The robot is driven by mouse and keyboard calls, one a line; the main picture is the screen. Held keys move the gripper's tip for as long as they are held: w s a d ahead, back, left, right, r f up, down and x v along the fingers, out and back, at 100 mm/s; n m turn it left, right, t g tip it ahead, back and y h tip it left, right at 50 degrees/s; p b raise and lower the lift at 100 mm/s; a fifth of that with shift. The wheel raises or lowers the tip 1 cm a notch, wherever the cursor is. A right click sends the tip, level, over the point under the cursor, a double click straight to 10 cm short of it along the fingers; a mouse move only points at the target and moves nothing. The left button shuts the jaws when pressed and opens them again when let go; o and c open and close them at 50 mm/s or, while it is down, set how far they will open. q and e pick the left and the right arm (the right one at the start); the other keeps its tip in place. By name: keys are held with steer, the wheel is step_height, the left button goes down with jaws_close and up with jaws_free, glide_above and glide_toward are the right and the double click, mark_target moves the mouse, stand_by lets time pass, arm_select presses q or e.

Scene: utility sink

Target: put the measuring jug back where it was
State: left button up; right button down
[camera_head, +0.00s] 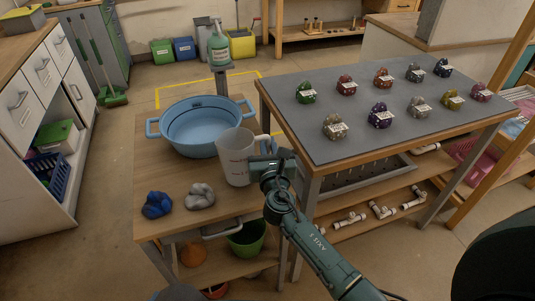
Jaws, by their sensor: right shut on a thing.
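I cannot tell whether the jug's base touches the tabletop.
A grey-topped bench (350,110) with several labelled mineral-like lumps stands close on the right. A green bucket (246,240) is below the table. A soap bottle (219,48) stands behind the basin.

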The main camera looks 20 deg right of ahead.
steer(key=shift+f, duration=0.65)
steer(key=shift+r, duration=0.1)
steer(key=c, duration=1.9)
jaws_free()
steer(key=shift+f, duration=0.25)
steer(key=o, duration=0.4)
steer(key=shift+o, duration=0.2)
steer(key=shift+r, duration=0.1)
